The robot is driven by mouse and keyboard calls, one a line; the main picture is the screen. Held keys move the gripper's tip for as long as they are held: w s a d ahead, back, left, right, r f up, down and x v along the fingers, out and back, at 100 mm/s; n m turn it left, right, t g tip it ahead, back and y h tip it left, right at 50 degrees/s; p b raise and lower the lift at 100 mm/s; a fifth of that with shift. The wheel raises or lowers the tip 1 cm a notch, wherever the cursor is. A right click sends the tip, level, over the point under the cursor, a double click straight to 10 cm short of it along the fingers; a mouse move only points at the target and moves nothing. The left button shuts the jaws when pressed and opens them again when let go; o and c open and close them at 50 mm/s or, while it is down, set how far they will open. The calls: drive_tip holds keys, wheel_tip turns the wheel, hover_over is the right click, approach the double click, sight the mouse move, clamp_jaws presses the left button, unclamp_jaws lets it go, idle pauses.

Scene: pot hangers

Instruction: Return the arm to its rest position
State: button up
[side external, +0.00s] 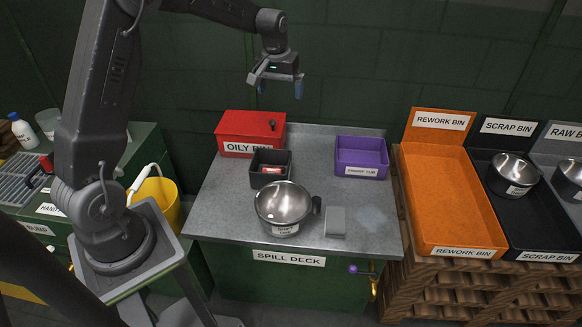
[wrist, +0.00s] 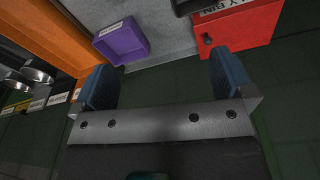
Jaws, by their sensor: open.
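My gripper (side external: 279,88) hangs high above the back of the spill deck, near the green wall. Its blue-tipped fingers are apart, with nothing between them. In the wrist view my gripper (wrist: 165,85) also shows as two spread dark-blue fingers with an empty gap. Below it on the grey spill deck (side external: 225,205) stands a steel pot (side external: 283,205) with a dark handle on its right side and a label on its front. No object touches the gripper.
A red oily bin (side external: 235,130), a small black box (side external: 258,181) and a purple tub (side external: 362,157) stand on the deck, with a grey block (side external: 336,221). An orange rework bin (side external: 440,190) and black scrap bin (side external: 530,222) stand right. A yellow bucket (side external: 160,205) stands left.

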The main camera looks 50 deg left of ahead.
drive_tip(key=s+d+r+m+t, duration=0.2)
drive_tip(key=s+d+r+m, duration=0.1)
drive_tip(key=s+d+r, duration=0.9)
drive_tip(key=s+d+f+m+t, duration=0.1)
drive_tip(key=s+d, duration=0.2)
drive_tip(key=s, duration=0.5)
drive_tip(key=s+d+f+m+t, duration=0.1)
drive_tip(key=s+d+m, duration=0.1)
drive_tip(key=s, duration=0.6)
drive_tip(key=shift+d+m+h, duration=0.3)
drive_tip(key=shift+d, duration=0.45)
